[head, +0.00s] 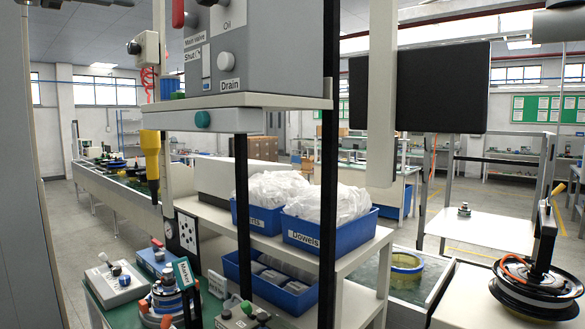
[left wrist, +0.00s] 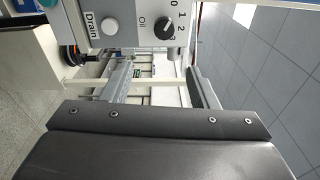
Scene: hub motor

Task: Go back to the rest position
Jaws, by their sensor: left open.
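My left gripper (left wrist: 162,80) shows in the left wrist view. Its two grey fingers are apart, and I see nothing held between them. A grey control box (left wrist: 140,25) with an Oil dial and a Drain button is at the top of that view, just beyond the fingers. I cannot tell the exact gap to it. The same kind of box (head: 255,60) stands high on a shelf in the head view. I do not make out either gripper in the head view. My right gripper is in neither view.
Black uprights (head: 328,160) stand close in front.

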